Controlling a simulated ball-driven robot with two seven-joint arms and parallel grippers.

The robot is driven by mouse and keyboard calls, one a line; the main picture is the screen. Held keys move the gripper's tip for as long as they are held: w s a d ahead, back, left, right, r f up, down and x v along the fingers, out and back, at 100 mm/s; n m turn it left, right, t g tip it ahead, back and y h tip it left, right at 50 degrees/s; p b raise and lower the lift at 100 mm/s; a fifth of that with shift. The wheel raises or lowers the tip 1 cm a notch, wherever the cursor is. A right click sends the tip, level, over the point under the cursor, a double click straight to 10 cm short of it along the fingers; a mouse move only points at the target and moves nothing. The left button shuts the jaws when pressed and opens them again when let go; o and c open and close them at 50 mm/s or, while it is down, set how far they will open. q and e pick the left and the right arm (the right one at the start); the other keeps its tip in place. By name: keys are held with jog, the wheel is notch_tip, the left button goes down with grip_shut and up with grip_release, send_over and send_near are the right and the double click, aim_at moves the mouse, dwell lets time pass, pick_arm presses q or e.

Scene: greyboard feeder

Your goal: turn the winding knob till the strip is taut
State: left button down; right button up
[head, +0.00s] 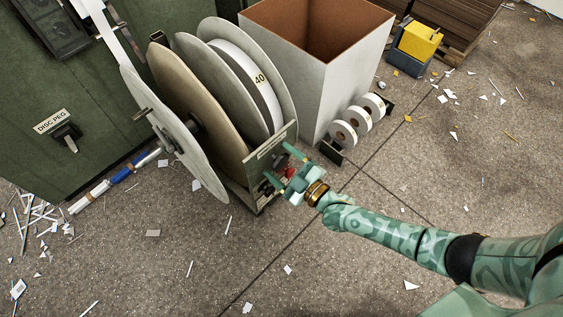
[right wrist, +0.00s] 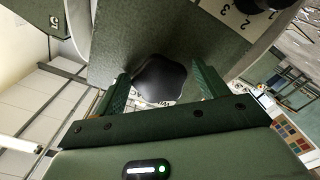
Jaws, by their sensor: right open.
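My right gripper (head: 277,164) is at the labelled end panel (head: 262,158) of the reel stand. In the right wrist view, a black lobed knob (right wrist: 160,78) on a grey-green plate (right wrist: 112,45) sits between the fingertips of the right gripper (right wrist: 161,72). The fingers are open, with a gap showing on each side of the knob. In the head view the gripper hides the knob. A pale strip (head: 108,32) runs from the top left down to the front disc (head: 170,140); I cannot tell how tight it is. My left gripper is not in view.
A white reel marked 40 (head: 250,75) stands between large discs. A tall open bin (head: 345,85) and small white rolls (head: 357,118) are behind the gripper. A green cabinet (head: 60,110) with a disc peg is at left. Scraps litter the floor (head: 330,260).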

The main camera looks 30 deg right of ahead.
jog(key=c, duration=1)
jog(key=shift+m, duration=0.8)
jog(key=o, duration=1)
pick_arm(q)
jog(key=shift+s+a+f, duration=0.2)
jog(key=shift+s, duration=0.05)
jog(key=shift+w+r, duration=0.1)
pick_arm(e)
jog(key=shift+s, duration=0.1)
